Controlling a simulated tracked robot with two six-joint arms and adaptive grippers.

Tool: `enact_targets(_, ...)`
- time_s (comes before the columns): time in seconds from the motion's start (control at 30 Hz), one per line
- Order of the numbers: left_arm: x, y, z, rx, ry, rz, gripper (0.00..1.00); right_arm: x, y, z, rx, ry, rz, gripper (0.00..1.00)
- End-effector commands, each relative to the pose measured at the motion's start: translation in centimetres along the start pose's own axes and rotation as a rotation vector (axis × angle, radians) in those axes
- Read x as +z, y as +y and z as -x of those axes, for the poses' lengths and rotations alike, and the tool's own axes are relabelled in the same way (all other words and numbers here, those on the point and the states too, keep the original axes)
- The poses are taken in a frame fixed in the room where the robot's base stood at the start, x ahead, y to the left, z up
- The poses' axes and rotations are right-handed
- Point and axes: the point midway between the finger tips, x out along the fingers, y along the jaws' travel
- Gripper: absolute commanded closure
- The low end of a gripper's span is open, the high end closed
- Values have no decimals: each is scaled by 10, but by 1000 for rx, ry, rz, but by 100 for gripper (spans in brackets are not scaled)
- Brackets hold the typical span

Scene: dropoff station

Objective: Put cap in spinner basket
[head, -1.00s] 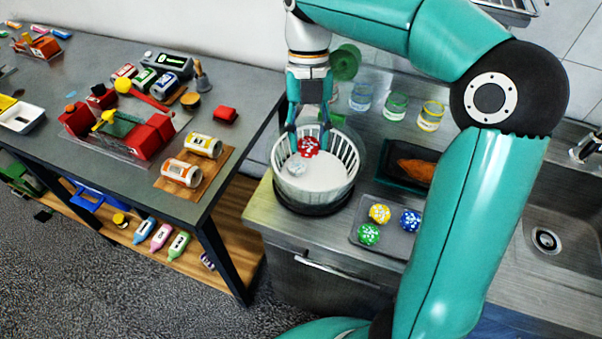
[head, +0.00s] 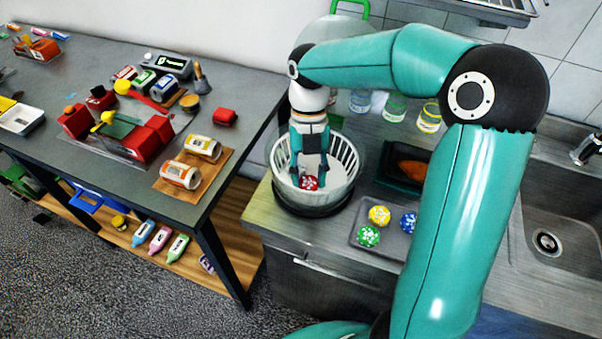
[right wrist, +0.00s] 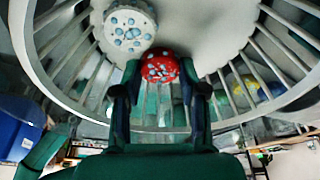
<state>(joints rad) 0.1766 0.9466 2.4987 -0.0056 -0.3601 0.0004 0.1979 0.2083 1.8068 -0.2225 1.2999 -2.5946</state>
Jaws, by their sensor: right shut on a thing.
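The round white spinner basket (head: 347,160) with slatted walls stands on the counter. My right gripper (head: 308,180) reaches down into it from above. It is shut on a red cap with white spots (head: 309,183), held low inside the basket near its front wall. The right wrist view shows the red cap (right wrist: 160,67) between the fingertips (right wrist: 160,80). A white cap with pale blue spots (right wrist: 128,25) is also in the basket, apart from the red one. The gripper hides it in the head view. I cannot tell whether the red cap touches the basket floor. My left gripper is not in view.
A grey tray (head: 362,226) right of the basket holds a yellow cap (head: 379,215), a green cap (head: 369,237) and a blue cap (head: 409,222). Glasses (head: 395,106) stand behind. A clear lid with a green handle (head: 364,10) rises behind my arm.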

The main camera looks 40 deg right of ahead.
Motion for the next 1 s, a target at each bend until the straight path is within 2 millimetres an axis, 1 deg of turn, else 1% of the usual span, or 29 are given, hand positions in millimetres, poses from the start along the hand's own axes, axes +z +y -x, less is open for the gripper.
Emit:
enact_targets(0.17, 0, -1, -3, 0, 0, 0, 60, 1, 0, -4, 0, 1, -1, 68)
enact_targets(0.2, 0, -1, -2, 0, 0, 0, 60, 1, 0, -4, 0, 0, -1, 55)
enact_targets(0.33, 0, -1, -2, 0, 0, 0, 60, 1, -1, -3, 0, 0, -1, 33)
enact_targets(0.63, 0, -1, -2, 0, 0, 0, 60, 0, -1, -2, 1, 0, -2, 33)
enact_targets(0.73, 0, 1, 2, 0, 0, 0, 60, -1, -1, 3, 1, -1, -2, 33)
enact_targets(0.77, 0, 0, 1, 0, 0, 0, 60, 0, -1, 4, 2, -2, -2, 33)
enact_targets(0.87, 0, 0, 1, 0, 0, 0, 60, 0, -1, 17, 3, -4, -2, 33)
enact_targets(1.0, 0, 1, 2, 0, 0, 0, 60, 0, 0, 40, 4, -5, -2, 33)
